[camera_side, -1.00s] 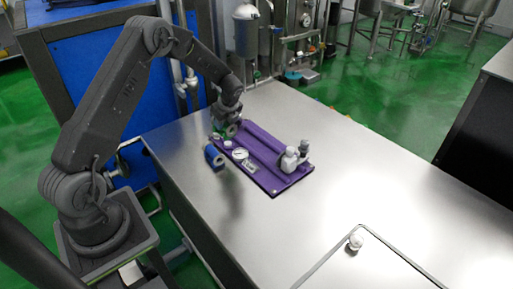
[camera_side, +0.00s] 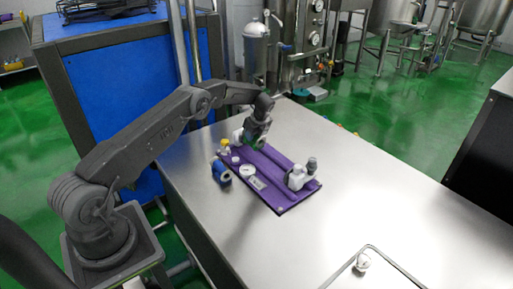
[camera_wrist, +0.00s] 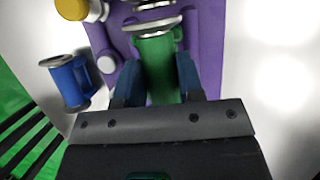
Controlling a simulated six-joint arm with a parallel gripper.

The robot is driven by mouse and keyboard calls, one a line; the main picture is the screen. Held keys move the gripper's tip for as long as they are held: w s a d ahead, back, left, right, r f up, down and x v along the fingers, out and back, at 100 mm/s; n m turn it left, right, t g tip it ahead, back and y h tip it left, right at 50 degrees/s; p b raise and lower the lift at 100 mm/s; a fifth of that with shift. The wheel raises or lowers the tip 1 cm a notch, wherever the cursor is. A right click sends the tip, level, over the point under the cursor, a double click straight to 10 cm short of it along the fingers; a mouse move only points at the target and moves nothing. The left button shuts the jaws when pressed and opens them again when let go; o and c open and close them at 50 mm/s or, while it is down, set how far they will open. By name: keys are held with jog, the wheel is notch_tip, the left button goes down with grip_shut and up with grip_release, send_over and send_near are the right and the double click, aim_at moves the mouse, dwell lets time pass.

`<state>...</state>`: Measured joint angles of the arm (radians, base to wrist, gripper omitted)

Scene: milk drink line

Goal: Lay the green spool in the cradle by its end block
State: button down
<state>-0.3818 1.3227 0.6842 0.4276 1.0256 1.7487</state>
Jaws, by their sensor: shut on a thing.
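My gripper (camera_side: 254,140) is at the far end of the purple board (camera_side: 280,207), low over it. In the wrist view its dark fingers (camera_wrist: 158,82) are shut on the green spool (camera_wrist: 158,65), one on each side. The spool shows as a small green patch in the side view (camera_side: 251,145). A silver flange (camera_wrist: 151,27) at its far end is close to another silver disc (camera_wrist: 157,5) beyond. I cannot tell whether they touch, or whether the spool rests in the cradle. The purple ridges (camera_side: 277,175) run along the board.
A blue spool (camera_side: 221,172) stands at the board's left edge and shows in the wrist view (camera_wrist: 68,82).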

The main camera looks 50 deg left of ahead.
aim_at(254, 142)
jog(key=shift+f, duration=2.05)
jog(key=shift+f, duration=0.1)
jog(key=c, duration=0.8)
grip_release()
jog(key=shift+f, duration=0.1)
jog(key=shift+o, duration=0.2)
